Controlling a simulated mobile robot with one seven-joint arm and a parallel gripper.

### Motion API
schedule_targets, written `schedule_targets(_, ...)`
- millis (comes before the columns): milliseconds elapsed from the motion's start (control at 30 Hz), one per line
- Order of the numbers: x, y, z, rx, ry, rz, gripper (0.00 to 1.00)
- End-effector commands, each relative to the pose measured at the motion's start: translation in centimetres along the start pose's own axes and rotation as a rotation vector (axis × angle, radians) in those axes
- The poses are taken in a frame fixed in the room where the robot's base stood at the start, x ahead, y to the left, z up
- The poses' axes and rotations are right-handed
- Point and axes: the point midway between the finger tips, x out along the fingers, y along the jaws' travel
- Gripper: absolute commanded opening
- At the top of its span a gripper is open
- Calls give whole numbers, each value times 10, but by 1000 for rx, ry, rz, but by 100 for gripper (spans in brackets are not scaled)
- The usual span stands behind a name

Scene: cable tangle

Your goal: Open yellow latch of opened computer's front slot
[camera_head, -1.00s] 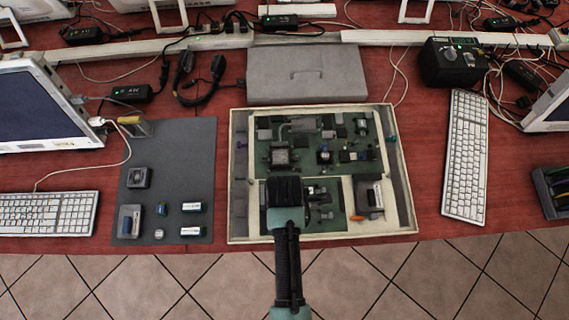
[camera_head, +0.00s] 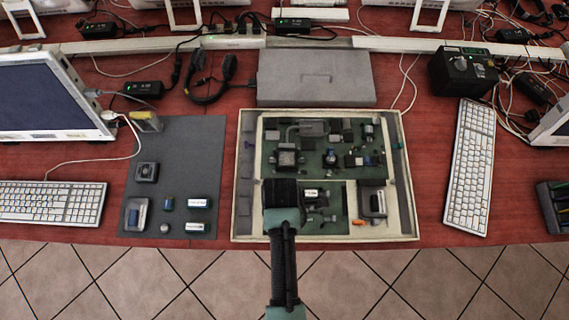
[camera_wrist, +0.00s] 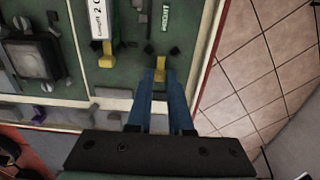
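The opened computer (camera_head: 243,170) is a shallow cream-edged case with green boards, in front of me on the table. In the wrist view, a small yellow latch (camera_wrist: 160,68) lies at the tips of my gripper (camera_wrist: 160,76). The blue fingers stand a little apart, one on each side of the latch; I cannot tell whether they touch it. A second yellow latch (camera_wrist: 106,62) sits left of them, at the end of a white-labelled module (camera_wrist: 98,20). In the head view my wrist hides the fingers and the latch at the case's front left.
A grey lid (camera_head: 316,78) lies behind the case. A dark mat (camera_head: 180,140) with several small parts is at left. A keyboard (camera_head: 468,168) is at right and another (camera_head: 50,203) at far left. The case wall (camera_wrist: 206,60) runs close beside my fingers.

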Motion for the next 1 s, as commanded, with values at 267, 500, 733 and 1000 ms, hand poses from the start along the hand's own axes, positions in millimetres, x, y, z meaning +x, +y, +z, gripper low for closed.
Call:
schedule_targets(267, 0, 0, -2, -4, 6, 0, 50)
schedule_targets(500, -2, 0, -2, -3, 5, 1, 50)
schedule_targets(733, -34, 2, -2, -3, 5, 6, 50)
schedule_targets(1000, -93, 2, -2, -3, 6, 6, 50)
